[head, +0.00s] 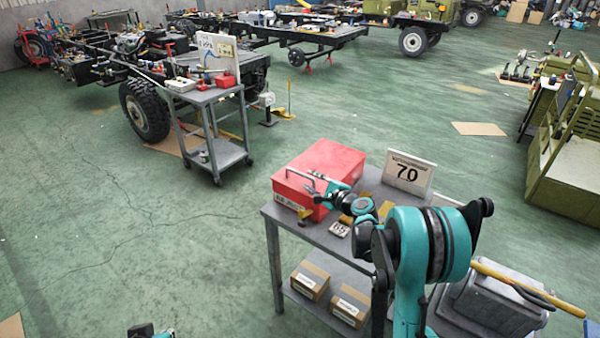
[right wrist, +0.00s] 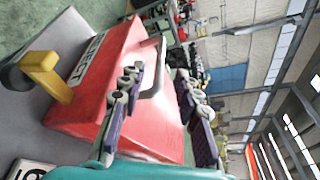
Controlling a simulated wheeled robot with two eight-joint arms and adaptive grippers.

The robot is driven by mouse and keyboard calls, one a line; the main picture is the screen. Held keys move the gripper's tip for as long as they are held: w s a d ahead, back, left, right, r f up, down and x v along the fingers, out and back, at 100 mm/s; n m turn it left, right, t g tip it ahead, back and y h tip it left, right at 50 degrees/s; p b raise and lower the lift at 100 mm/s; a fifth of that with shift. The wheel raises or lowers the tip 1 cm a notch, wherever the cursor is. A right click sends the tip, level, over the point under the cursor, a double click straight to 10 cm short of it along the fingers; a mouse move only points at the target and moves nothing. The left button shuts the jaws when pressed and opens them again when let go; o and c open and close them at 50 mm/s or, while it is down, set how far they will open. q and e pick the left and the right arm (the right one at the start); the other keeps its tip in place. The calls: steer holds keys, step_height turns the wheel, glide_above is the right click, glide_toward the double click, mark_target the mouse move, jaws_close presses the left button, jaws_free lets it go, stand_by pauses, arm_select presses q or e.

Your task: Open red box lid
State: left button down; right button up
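A red box (head: 333,163) with its lid closed sits on a grey table. A grey metal handle (head: 300,180) stands out from its front left side; the handle also shows in the right wrist view (right wrist: 157,68). My right gripper (head: 316,182) is at the front of the box, close to the handle. In the right wrist view its two fingers (right wrist: 157,80) are spread apart with the handle in the gap between them. I cannot tell whether either finger touches the handle. Only a small bit of my left arm shows at the bottom edge; its fingers are hidden.
A grey bin (head: 495,300) stands at right.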

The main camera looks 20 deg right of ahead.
mark_target(302, 175)
steer(key=b+x, duration=0.2)
steer(key=x, duration=0.5)
steer(key=shift+w+f, duration=0.1)
steer(key=shift+w, duration=0.2)
jaws_close()
